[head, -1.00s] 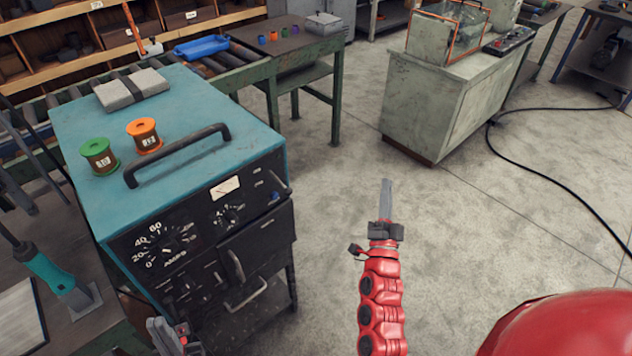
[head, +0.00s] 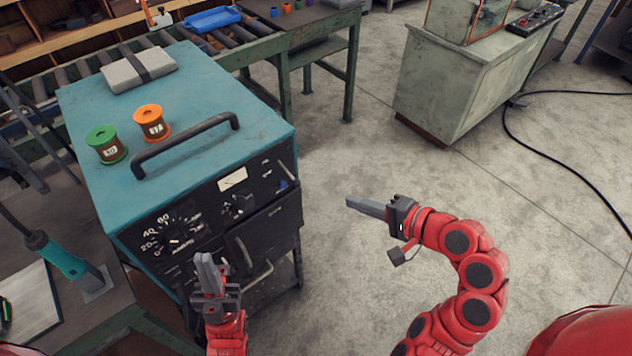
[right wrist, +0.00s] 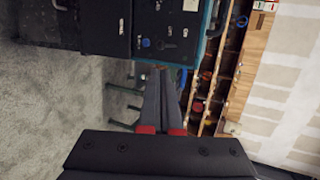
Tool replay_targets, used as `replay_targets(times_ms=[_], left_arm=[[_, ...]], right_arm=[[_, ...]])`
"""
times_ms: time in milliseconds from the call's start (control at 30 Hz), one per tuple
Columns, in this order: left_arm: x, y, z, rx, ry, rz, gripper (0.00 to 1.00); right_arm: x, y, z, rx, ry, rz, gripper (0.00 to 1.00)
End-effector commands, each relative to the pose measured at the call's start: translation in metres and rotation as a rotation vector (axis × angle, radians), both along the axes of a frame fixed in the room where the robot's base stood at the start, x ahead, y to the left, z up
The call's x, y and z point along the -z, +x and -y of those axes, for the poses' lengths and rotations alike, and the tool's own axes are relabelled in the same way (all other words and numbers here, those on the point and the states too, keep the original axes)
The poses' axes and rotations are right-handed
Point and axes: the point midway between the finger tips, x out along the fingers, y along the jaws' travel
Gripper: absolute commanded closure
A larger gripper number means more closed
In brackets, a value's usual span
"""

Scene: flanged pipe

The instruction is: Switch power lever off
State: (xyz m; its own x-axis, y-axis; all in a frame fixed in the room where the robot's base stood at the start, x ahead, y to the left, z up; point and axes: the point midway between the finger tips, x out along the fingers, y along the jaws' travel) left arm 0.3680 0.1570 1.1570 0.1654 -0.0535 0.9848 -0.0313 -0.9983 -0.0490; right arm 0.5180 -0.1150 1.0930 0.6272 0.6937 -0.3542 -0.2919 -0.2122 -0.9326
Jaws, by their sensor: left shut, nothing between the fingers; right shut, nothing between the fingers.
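A teal-topped power unit with a black front panel (head: 262,222) stands at the left in the head view. A small grey lever (head: 287,171) sits at the panel's upper right corner, slanting down to the right. My right gripper (head: 352,203) is shut and empty, to the right of the panel and apart from it, pointing left toward it. In the right wrist view its closed fingers (right wrist: 160,75) point at the dark panel (right wrist: 130,25). My left gripper (head: 207,264) is shut and empty, pointing up in front of the panel's lower left part.
A green spool (head: 106,142), an orange spool (head: 151,122), a grey strapped block (head: 138,70) and a black handle (head: 186,146) are on the unit's top. A grey-green cabinet (head: 450,95) stands behind.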

Motion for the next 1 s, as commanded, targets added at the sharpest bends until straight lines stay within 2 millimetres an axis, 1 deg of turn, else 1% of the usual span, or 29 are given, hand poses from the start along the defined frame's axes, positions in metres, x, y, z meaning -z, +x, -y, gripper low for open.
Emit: replay_targets(times_ms=[200, 233, 333, 467, 533, 800, 1000], left_arm=[[0.009, 0.000, 0.000, 0.000, 0.000, 0.000, 1.00], [-0.001, 0.000, 0.000, 0.000, 0.000, -0.001, 1.00], [-0.014, 0.000, 0.000, 0.000, 0.000, 0.000, 1.00], [-0.027, 0.000, 0.000, 0.000, 0.000, 0.000, 1.00], [-0.030, 0.000, 0.000, 0.000, 0.000, 0.000, 1.00], [-0.053, 0.000, 0.000, 0.000, 0.000, 0.000, 1.00], [-0.064, 0.000, 0.000, 0.000, 0.000, 0.000, 1.00]], right_arm=[[0.011, 0.014, -0.020, -0.009, 0.003, 0.000, 1.00], [0.004, 0.017, -0.021, -0.005, 0.008, 0.001, 1.00], [0.004, 0.024, -0.026, -0.001, 0.012, 0.005, 1.00], [0.011, 0.030, -0.036, -0.003, 0.007, -0.001, 1.00], [0.018, 0.037, -0.045, -0.008, 0.000, -0.004, 1.00], [0.033, 0.067, -0.076, -0.005, -0.001, -0.002, 1.00], [0.043, 0.081, -0.090, -0.002, 0.001, -0.001, 1.00]])
